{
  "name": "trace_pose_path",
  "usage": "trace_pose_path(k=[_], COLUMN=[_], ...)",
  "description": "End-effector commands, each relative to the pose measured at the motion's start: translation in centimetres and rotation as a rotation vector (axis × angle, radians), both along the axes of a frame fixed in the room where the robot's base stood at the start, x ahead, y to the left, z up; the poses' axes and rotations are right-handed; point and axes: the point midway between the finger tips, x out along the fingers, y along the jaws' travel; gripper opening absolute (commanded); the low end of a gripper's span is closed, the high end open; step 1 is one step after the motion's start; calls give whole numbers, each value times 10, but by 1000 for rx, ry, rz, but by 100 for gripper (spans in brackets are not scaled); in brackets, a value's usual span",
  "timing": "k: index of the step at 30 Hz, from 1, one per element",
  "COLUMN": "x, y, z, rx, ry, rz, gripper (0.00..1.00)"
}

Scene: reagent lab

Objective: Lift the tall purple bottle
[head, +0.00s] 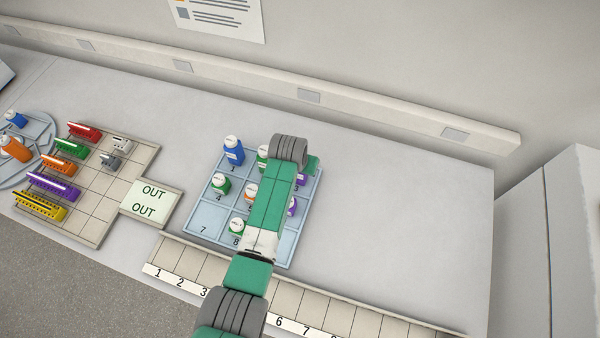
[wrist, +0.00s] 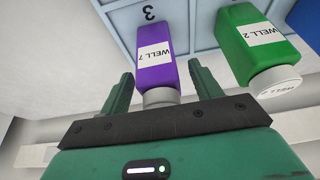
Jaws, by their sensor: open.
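In the wrist view a purple bottle (wrist: 155,60) labelled "WELL 7" stands in the tray cell marked 3. My gripper (wrist: 161,70) is open, with one finger on each side of this bottle and its cap near the palm. I cannot tell whether the fingers touch it. In the head view my arm hides most of this bottle; a bit of purple (head: 301,178) shows at cell 3. Another purple bottle (head: 292,206) shows partly beside my arm, one row nearer. My gripper's fingers are mostly hidden in the head view.
A green bottle (wrist: 258,45) labelled "WELL 2" stands close to the right finger. The blue tray (head: 208,215) also holds blue, green and orange bottles. A numbered rack (head: 180,262) lies in front, and a rack with coloured blocks (head: 125,165) stands left. The bench right of the tray (head: 400,215) is clear.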

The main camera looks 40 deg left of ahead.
Motion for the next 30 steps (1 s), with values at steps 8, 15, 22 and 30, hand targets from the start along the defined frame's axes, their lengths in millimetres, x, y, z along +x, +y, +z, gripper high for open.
trace_pose_path(k=[8,15,22,30], x=[0,0,1,1], y=[0,0,0,0], z=[1,1,35,90], rx=[0,1,3,2], ry=[0,-1,-5,-2], rz=[0,-1,-1,-1], gripper=[24,15,15,15])
